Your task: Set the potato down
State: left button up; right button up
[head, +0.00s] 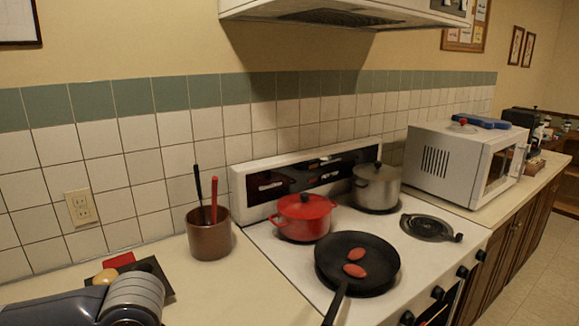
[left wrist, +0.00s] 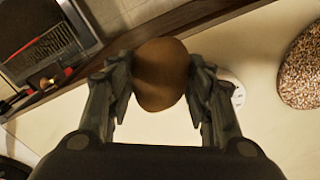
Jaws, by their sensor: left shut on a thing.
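The brown, rounded potato (left wrist: 158,72) is between the two dark fingers of my left gripper (left wrist: 160,82) in the left wrist view. The fingers touch it on both sides. Pale surface shows behind it, but I cannot tell whether the potato touches that surface. In the head view my left arm comes in at the lower left over the counter (head: 215,290), and its fingers cannot be made out. A tan round thing (head: 105,276) shows just behind that arm; I cannot tell if it is the potato. My right gripper is not in view.
A brown crock (head: 208,236) with utensils stands left of the stove. On the stove are a red pot (head: 303,216), a grey pot (head: 377,184) and a black pan (head: 335,272). A speckled brown thing (left wrist: 302,68) lies right of my gripper. Counter before the crock is clear.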

pick_arm(q)
jog(key=shift+a+m, duration=0.25)
jog(key=shift+m, duration=0.35)
jog(key=d+n, duration=0.1)
jog(key=n, duration=0.1)
jog(key=d+n, duration=0.1)
jog(key=n, duration=0.1)
jog(key=d+n, duration=0.1)
jog(key=n, duration=0.1)
jog(key=shift+w+d+r, duration=0.1)
jog(key=shift+w, duration=0.15)
jog(key=d+n, duration=0.9)
jog(key=n, duration=0.9)
jog(key=shift+s+r+n, duration=0.15)
jog(key=shift+r+n, duration=0.15)
jog(key=shift+r, duration=0.15)
